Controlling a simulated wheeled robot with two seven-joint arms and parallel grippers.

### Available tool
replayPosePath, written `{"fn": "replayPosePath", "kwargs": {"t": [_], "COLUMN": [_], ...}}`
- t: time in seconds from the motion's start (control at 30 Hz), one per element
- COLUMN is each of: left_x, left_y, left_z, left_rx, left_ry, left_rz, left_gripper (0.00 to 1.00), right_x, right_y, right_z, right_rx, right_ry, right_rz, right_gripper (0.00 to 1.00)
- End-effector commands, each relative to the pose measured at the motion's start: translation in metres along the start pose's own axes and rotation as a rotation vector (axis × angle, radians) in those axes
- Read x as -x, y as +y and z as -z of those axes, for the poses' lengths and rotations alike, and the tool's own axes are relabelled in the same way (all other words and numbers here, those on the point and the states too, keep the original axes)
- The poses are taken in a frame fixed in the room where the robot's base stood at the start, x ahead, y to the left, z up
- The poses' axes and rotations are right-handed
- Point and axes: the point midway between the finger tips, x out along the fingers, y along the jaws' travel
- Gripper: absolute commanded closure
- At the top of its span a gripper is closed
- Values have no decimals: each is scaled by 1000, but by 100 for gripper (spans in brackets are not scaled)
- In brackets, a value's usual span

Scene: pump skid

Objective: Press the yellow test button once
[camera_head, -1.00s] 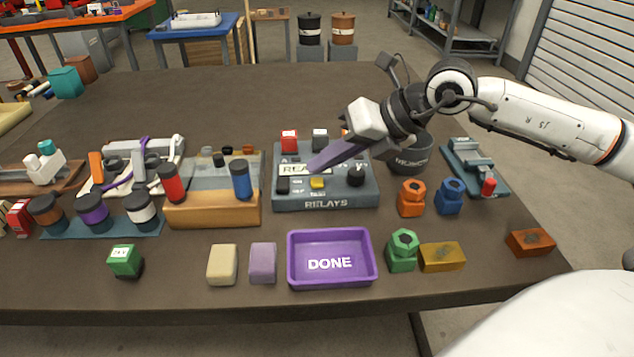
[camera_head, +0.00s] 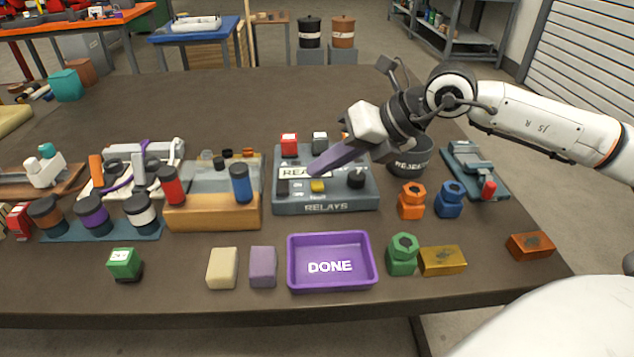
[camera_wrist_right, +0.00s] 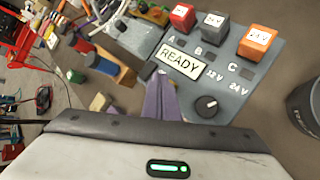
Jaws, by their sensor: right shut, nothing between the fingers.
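The yellow test button (camera_head: 317,186) sits near the front middle of the grey relay panel (camera_head: 345,204), marked RELAYS, with a READY display (camera_wrist_right: 181,61). My right gripper (camera_head: 313,171) is shut and empty. Its long purple fingers slant down to the left over the panel, and their tips are just behind the yellow button in the head view. I cannot tell whether the tips touch anything. In the right wrist view the shut fingers (camera_wrist_right: 160,98) are beside the READY display, and the yellow button does not show clearly. My left gripper is not in view.
On the panel are a black knob (camera_head: 356,178) and red (camera_head: 289,144), grey and orange relay blocks. A purple DONE tray (camera_head: 331,283) lies in front. A wooden block with red and blue cylinders (camera_head: 212,215) stands left; a dark bin (camera_head: 410,160) stands right.

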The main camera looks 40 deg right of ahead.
Motion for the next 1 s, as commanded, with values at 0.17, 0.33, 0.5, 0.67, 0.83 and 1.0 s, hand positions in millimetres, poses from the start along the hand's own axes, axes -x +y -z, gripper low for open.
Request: {"fn": "replayPosePath", "kwargs": {"t": [0.17,0.33,0.5,0.67,0.83,1.0], "left_x": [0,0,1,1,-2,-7], "left_y": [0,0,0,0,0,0], "left_z": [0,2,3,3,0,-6], "left_rx": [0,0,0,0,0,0], "left_ry": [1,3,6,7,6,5], "left_rz": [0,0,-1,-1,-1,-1], "left_gripper": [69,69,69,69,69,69], "right_x": [0,0,0,0,-3,-6], "right_y": [0,0,0,0,-2,-5], "right_z": [0,0,0,0,2,5], "right_rx": [0,0,0,0,0,0], "right_ry": [0,0,0,0,0,-1], "right_rz": [0,0,0,0,0,0], "right_gripper": [100,100,100,100,100,100]}}
